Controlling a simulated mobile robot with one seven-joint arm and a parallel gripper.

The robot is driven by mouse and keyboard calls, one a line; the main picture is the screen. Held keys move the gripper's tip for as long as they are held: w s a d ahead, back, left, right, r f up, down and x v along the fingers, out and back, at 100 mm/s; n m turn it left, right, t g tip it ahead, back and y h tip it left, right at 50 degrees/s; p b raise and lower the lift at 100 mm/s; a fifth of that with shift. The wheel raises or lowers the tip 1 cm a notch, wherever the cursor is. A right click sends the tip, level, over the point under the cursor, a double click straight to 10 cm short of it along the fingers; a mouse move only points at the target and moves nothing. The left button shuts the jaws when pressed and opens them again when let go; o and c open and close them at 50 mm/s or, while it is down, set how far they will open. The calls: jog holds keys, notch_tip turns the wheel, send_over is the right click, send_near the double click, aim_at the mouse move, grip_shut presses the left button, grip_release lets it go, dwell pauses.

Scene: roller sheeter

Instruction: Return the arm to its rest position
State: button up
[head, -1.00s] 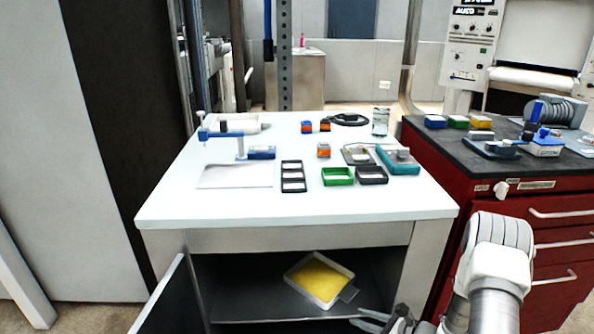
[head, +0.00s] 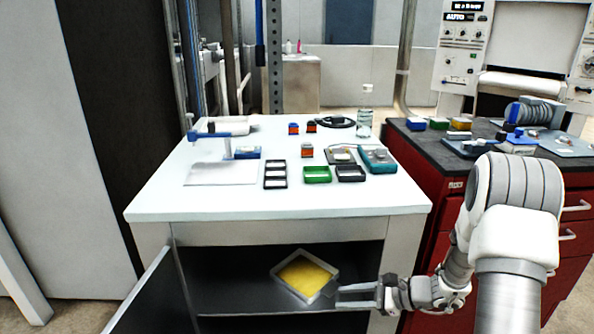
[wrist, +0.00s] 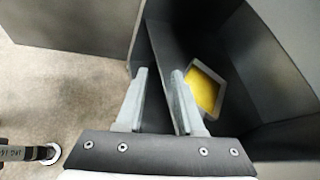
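My gripper (head: 354,296) is at the front of the open cabinet under the white table, at the lower right in the head view. Its two fingers are apart with nothing between them, as the wrist view (wrist: 158,100) also shows. A white tray (head: 276,271) with yellow contents lies on the cabinet shelf, just left of the fingertips. In the wrist view the tray (wrist: 222,73) is beyond and right of the fingers. It appears apart from them, though the exact gap is hard to tell. My arm fills the right side of the head view.
The cabinet door (head: 146,298) stands open at the left. The white table (head: 270,207) above carries black and green frames, small boxes and a glass bottle (head: 365,122). A red drawer cabinet (head: 422,240) stands to the right, behind my arm. Floor shows left in the wrist view.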

jog(key=s+a+r+n+g+h, duration=0.2)
jog(key=s+r+n, duration=0.35)
jog(key=r, duration=0.25)
jog(key=s+a+r+n+g+h, duration=0.25)
jog(key=s+r+n, duration=0.25)
jog(key=s+r, duration=0.25)
jog(key=s+d+r+n+t+h, duration=0.65)
jog(key=s+r+n, duration=0.25)
jog(key=s, duration=0.3)
notch_tip(320, 180, up, 25)
jog(key=g+p, duration=0.1)
jog(key=p, duration=2.4)
jog(key=shift+w+a+m, duration=0.15)
jog(key=shift+w+m, duration=0.15)
jog(key=shift+m, duration=0.05)
jog(key=shift+s, duration=0.15)
